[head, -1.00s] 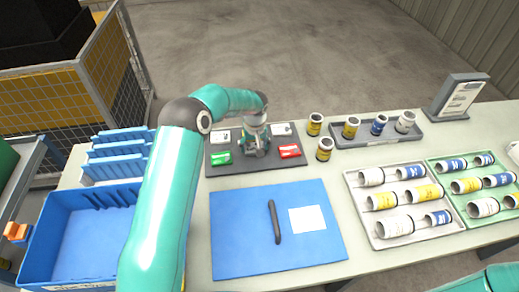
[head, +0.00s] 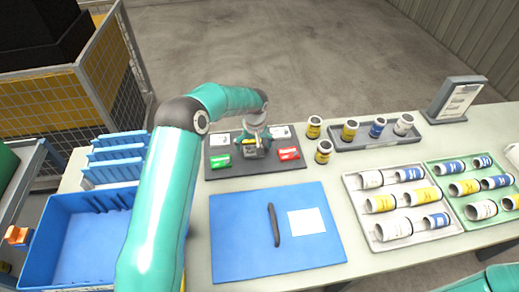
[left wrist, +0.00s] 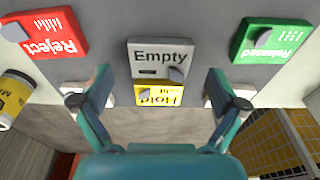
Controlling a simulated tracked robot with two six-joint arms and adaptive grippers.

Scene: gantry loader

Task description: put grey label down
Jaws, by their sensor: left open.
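The grey label (left wrist: 158,62), marked "Empty", is on the dark mat (head: 228,171) in the head view, near its middle. In the left wrist view it lies right against the yellow "Hold" label (left wrist: 158,97); I cannot tell whether it overlaps it. My left gripper (head: 256,143) is over the middle of the mat. In the left wrist view its fingers (left wrist: 160,92) are spread wide with nothing gripped, either side of the yellow label and short of the grey one. My right gripper is not in view.
The red "Reject" label (left wrist: 52,34) and green "Released" label (left wrist: 270,40) flank the grey one. White labels lie at the mat's back. Yellow-banded canisters (head: 323,151) stand right of the mat. A blue board (head: 240,230) lies in front, a blue bin (head: 50,225) left.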

